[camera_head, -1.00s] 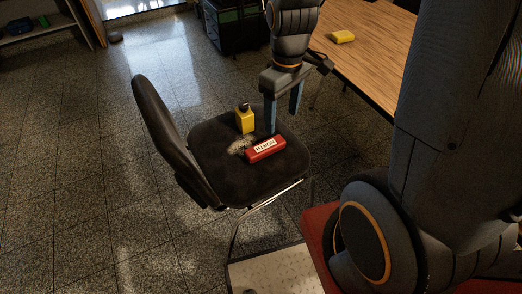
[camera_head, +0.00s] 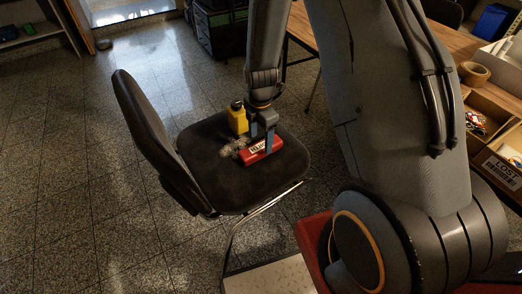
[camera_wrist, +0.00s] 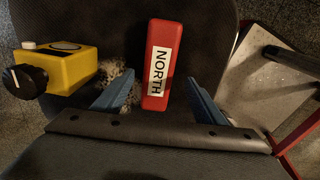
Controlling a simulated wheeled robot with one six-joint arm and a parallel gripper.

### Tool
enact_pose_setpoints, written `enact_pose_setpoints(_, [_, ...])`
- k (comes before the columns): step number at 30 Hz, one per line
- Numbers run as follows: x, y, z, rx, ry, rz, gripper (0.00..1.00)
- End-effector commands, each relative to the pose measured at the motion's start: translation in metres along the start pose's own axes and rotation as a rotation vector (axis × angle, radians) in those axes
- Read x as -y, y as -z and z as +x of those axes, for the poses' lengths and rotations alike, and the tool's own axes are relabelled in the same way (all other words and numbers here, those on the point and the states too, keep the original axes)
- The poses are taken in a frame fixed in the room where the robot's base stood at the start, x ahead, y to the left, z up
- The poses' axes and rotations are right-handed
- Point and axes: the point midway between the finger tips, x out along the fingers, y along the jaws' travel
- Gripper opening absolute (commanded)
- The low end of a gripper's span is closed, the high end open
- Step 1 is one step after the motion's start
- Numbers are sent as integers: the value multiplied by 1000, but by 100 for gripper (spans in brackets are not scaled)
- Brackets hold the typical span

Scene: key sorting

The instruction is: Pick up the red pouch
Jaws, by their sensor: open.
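The red pouch (camera_head: 264,151), with a white label reading NORTH in the wrist view (camera_wrist: 157,60), lies on the seat of a black chair (camera_head: 236,187). My gripper (camera_head: 262,138) is low over the seat at the pouch. In the wrist view my open gripper (camera_wrist: 155,95) has its two blue fingers apart, one to each side of the pouch's near end, with gaps between. Whether the fingertips reach down to the seat I cannot tell. Part of the pouch is hidden behind a finger in the head view.
A yellow object with a black knob (camera_head: 237,117) stands on the seat left of the pouch, also in the wrist view (camera_wrist: 70,70). A greyish fuzzy patch (camera_head: 234,147) lies beside it. The chair's backrest (camera_head: 150,130) rises at left. A box labelled LOST (camera_head: 503,170) is at right.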

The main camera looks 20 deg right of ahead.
Motion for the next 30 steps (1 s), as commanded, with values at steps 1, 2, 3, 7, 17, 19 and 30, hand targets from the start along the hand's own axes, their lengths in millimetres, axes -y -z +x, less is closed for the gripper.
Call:
enact_pose_setpoints(1, [0, 0, 5, 0, 0, 0, 65])
enact_pose_setpoints(2, [0, 0, 8, 0, 1, 1, 65])
enact_pose_setpoints(3, [-1, 0, 13, 0, 2, 1, 65])
enact_pose_setpoints(7, [-2, 1, 32, 0, 2, 1, 65])
enact_pose_setpoints(17, [-3, 1, 52, 0, -1, 2, 65])
enact_pose_setpoints(19, [-3, 1, 52, 0, -1, 2, 65])
enact_pose_setpoints(30, [-3, 1, 51, 0, -1, 2, 15])
